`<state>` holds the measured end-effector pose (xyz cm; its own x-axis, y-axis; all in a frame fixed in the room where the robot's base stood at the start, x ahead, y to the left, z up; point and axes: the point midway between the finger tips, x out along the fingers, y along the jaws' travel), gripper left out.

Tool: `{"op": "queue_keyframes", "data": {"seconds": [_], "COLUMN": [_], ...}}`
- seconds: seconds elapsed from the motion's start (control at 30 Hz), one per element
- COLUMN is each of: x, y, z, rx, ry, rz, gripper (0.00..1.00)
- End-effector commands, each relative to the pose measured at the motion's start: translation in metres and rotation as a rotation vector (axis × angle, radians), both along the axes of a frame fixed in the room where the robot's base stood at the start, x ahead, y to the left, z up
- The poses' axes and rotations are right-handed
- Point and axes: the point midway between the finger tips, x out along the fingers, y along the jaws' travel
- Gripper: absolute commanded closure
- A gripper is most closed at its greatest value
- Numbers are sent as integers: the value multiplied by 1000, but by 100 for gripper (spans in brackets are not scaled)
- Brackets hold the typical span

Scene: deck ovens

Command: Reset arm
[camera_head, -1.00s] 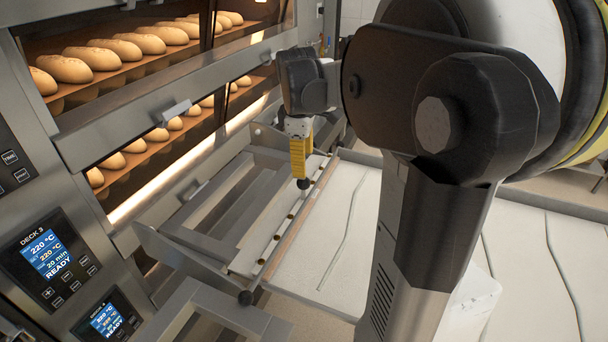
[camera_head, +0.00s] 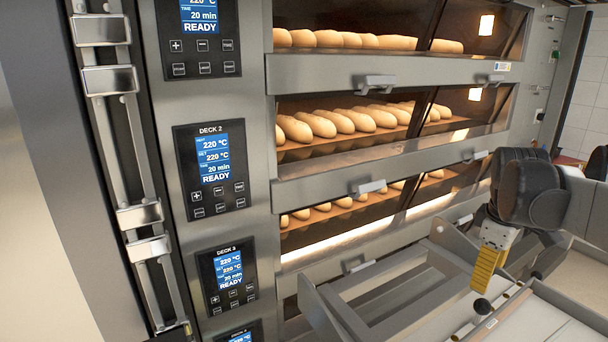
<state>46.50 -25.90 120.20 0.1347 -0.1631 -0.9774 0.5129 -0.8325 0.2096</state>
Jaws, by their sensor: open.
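My gripper (camera_head: 487,270) is at the lower right of the head view, on the end of my dark grey and black arm. A yellow finger with a dark round tip points down. It hangs over the near edge of a metal loader frame (camera_head: 388,285) in front of the oven. I see nothing held in it. The second finger cannot be made out clearly.
The deck oven on the left and middle has several glazed decks with bread loaves (camera_head: 342,121) inside. Door handles (camera_head: 374,84) stick out. Control panels (camera_head: 213,168) read READY. A pale board surface (camera_head: 545,322) lies at the lower right.

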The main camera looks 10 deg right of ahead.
Motion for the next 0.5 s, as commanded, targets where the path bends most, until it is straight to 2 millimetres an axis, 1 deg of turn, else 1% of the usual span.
{"op": "queue_keyframes", "data": {"seconds": [0.03,0.07,0.1,0.17,0.2,0.27,0.3,0.4,0.5], "x": [-3,-5,-9,-18,-25,-37,-46,-67,-85], "y": [20,34,54,87,110,142,162,203,232], "z": [-4,-6,-9,-16,-23,-33,-42,-63,-82], "rx": [2,4,10,28,45,81,110,188,266], "ry": [-27,-52,-88,-152,-197,-264,-306,-395,-457], "rz": [-15,-33,-61,-112,-147,-203,-239,-322,-390], "gripper": [44,44,44,44,44,44,44,44,44]}}
